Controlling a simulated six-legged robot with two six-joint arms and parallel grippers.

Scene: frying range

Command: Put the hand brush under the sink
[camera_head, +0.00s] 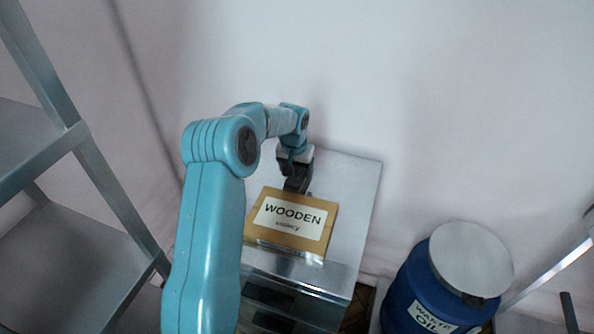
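My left gripper (297,182) reaches down at the back edge of a tan box (263,245) labelled "WOODEN cutlery". Its dark fingers are partly hidden behind the box's edge and my wrist. I cannot tell whether they are open or shut, or whether they touch the box. The box lies on a steel top (355,195). I see no hand brush and no sink in this view. My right gripper is not in view.
A blue drum (405,285) with a grey lid and a waste-oil label stands right of the steel unit. A steel shelf rack (70,255) fills the left side. A pale wall is behind. The right part of the steel top is bare.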

